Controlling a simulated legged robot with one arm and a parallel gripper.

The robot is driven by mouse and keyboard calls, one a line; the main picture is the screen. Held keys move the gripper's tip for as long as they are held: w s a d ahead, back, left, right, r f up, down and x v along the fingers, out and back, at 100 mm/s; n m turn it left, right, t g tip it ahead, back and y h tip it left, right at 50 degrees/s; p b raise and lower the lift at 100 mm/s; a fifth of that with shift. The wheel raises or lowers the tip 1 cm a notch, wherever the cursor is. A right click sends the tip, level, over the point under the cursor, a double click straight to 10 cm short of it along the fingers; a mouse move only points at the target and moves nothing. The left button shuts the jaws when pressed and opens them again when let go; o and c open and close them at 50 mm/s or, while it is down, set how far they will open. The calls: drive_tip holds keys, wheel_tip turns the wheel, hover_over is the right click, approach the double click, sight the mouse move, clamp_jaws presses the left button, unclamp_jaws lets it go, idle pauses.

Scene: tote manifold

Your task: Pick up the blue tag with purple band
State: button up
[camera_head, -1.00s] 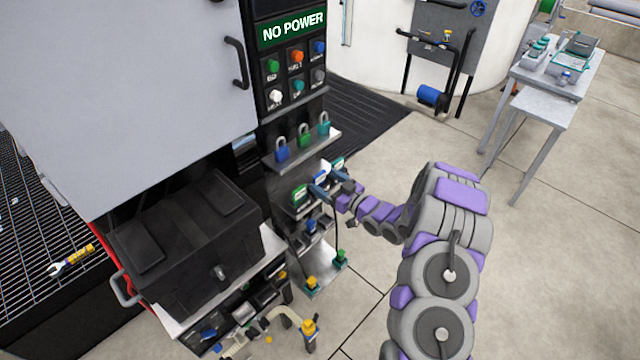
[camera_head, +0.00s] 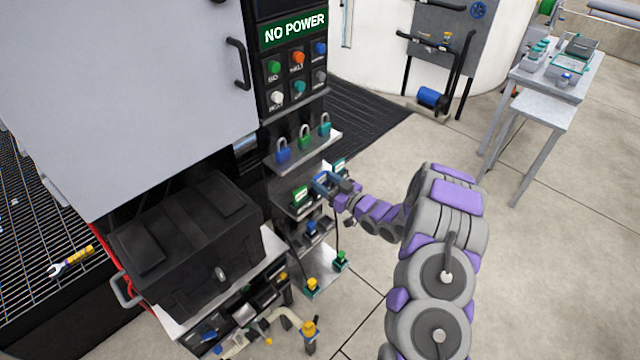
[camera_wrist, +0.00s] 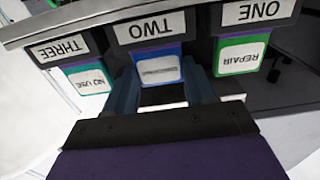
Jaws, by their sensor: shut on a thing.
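The blue tag (camera_wrist: 160,70) with a white label hangs in the middle slot under the "TWO" plate in the wrist view. In the head view my gripper (camera_head: 326,183) is at the tag shelf and largely covers the blue tag.
A green "REPAIR" tag (camera_wrist: 241,55) hangs under "ONE" and a teal "NO USE" tag (camera_wrist: 88,79) under "THREE", close beside my fingers. Padlocks (camera_head: 304,143) stand on the shelf above. A black box (camera_head: 185,240) is at the left.

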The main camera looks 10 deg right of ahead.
drive_tip(key=shift+r, duration=0.1)
wheel_tip(320, 180, up, 4)
drive_tip(key=shift+f+p, duration=0.2)
drive_tip(key=shift+p, duration=0.25)
drive_tip(key=s+d, duration=0.1)
drive_tip(key=s, duration=0.4)
drive_tip(key=s+d, duration=0.1)
drive_tip(key=s, duration=0.4)
drive_tip(key=s+d+r+p, duration=0.1)
drive_tip(key=s, duration=0.4)
drive_tip(key=shift+s+d+r, duration=0.1)
drive_tip(key=shift+s+d, duration=0.2)
drive_tip(key=shift+w, duration=0.15)
